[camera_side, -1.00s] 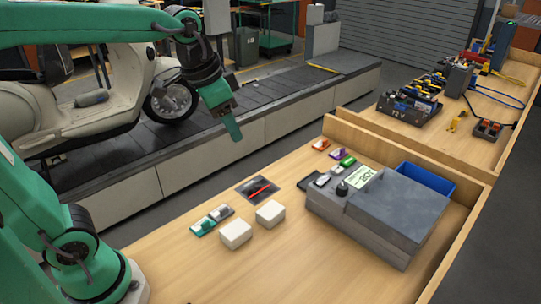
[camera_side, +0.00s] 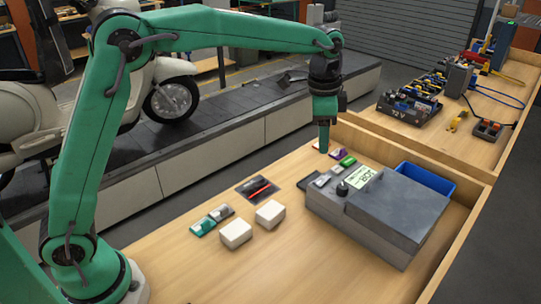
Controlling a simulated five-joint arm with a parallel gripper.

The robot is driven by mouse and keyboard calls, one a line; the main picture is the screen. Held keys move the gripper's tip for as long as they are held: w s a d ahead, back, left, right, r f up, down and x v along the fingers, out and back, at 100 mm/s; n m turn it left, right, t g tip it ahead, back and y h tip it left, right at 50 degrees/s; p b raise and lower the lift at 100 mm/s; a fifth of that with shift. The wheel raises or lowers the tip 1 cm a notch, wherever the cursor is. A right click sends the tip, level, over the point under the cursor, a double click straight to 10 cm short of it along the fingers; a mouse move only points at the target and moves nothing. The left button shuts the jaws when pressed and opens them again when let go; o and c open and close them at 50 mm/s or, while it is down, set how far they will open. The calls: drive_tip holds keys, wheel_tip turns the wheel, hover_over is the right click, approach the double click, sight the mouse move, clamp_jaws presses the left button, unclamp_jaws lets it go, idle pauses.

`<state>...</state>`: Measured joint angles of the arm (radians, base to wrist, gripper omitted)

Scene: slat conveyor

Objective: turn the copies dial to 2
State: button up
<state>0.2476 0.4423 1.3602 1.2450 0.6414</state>
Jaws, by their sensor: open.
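The grey copier-like machine (camera_side: 395,212) stands on the wooden table, right of the middle. A black dial (camera_side: 342,188) sits on its left top part, beside a pale green display (camera_side: 361,177). The dial's setting is too small to read. My gripper (camera_side: 323,148) points down above the far edge of the table, behind and left of the dial and clear of it. Its jaws are open, seen almost edge-on, and nothing shows between them. It partly hides small orange and purple items on the table.
A green item (camera_side: 348,161) lies behind the machine. A blue bin (camera_side: 425,181) stands behind it at right. Two white blocks (camera_side: 253,226), a dark card with a red pen (camera_side: 258,189) and teal-and-grey pieces (camera_side: 211,220) lie left. A wooden rim (camera_side: 400,150) borders the back. The front table is clear.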

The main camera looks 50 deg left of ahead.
sight(343, 187)
drive_tip(key=w+d+f, duration=0.1)
drive_tip(key=f, duration=0.1)
drive_tip(key=w+d+f+m, duration=0.1)
drive_tip(key=w+d+f, duration=0.1)
drive_tip(key=w+d+f+m+g, duration=0.1)
drive_tip(key=f, duration=0.1)
drive_tip(key=shift+w+d+f, duration=0.25)
drive_tip(key=shift+d, duration=0.15)
drive_tip(key=shift+f, duration=0.15)
drive_tip(key=shift+f, duration=3.8)
drive_tip(key=c, duration=1)
